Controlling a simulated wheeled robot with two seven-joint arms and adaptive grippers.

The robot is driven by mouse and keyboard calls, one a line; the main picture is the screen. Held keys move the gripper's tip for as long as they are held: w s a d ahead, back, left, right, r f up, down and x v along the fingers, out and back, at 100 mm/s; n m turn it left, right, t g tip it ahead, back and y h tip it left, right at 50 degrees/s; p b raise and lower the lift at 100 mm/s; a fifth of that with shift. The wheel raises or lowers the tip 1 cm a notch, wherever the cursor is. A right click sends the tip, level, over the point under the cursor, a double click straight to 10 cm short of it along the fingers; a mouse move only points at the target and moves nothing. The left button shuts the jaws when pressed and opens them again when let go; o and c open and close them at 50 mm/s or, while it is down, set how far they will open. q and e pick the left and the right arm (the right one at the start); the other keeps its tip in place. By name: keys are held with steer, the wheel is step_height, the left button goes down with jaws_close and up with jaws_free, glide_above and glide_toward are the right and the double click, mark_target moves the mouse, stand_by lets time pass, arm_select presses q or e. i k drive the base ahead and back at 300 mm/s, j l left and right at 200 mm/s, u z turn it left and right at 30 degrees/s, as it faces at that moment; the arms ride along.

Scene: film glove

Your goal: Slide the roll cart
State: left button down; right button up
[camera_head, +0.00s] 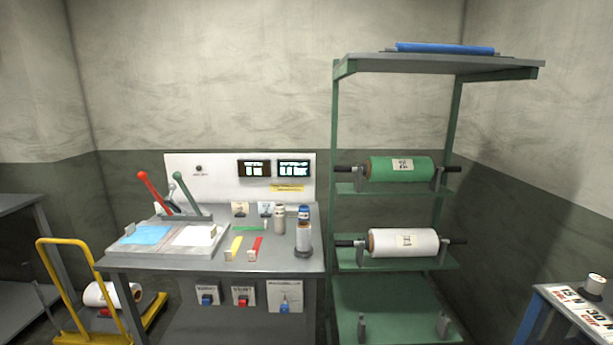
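The roll cart with a yellow frame (62,242) stands at the lower left, beside the left end of the workbench. A white roll (112,294) lies on the cart. The lower edge of the cart is cut off by the frame. Neither of my grippers shows in the head view.
A grey workbench (265,262) with levers, trays and bottles stands in the middle. A green rack (340,215) holding a green roll (390,170) and a white roll (385,241) is right of it. A grey shelf (18,203) is at far left, a blue-framed table (540,295) at lower right.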

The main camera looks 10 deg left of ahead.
mark_target(160, 304)
steer(key=u, duration=2.15)
